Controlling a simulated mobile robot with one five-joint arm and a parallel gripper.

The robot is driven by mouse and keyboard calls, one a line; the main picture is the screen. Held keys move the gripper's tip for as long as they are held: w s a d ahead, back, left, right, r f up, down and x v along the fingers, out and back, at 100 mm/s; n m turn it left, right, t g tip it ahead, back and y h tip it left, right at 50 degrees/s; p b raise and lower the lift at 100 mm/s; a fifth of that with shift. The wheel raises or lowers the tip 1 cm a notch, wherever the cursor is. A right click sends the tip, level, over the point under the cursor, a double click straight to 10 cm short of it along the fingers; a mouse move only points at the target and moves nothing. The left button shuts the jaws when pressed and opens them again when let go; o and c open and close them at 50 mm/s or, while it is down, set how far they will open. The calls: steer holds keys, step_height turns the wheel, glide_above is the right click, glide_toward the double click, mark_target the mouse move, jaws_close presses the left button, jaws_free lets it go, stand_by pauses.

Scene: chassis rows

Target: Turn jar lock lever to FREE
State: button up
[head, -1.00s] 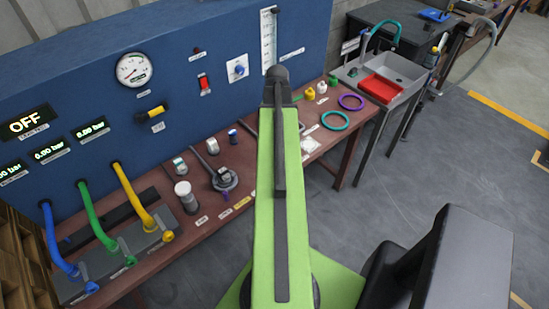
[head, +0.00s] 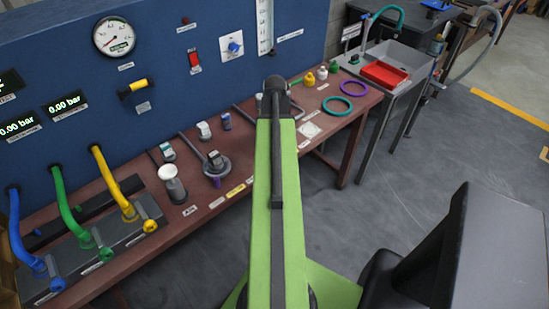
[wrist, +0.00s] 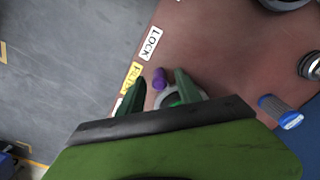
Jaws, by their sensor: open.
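A short purple knob (wrist: 159,79), which looks like the end of the jar lock lever, stands on the brown bench in the wrist view. My gripper (wrist: 160,76) is open, with its green fingers on either side of the knob; I cannot tell whether they touch it. A pale ring with green inside shows partly behind the knob. The LOCK label (wrist: 151,42) lies above it and a yellow label (wrist: 131,77) lies to its left. In the head view a purple piece (head: 216,182) shows beside a round dark flange (head: 213,166). My arm hides the gripper there.
A blue-capped item (wrist: 280,111) stands right of the fingers. In the head view a white-topped jar (head: 172,182) and coloured hoses (head: 113,184) are at left. Teal and purple rings (head: 352,88) lie farther right on the bench.

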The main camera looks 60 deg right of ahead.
step_height(320, 180, down, 3)
steer(key=shift+r+b, duration=0.15)
steer(key=shift+b, duration=0.5)
steer(key=shift+r, duration=0.1)
jaws_close()
steer(key=shift+w, duration=0.1)
stand_by(0.6)
steer(key=shift+a, duration=0.25)
steer(key=shift+d, duration=0.15)
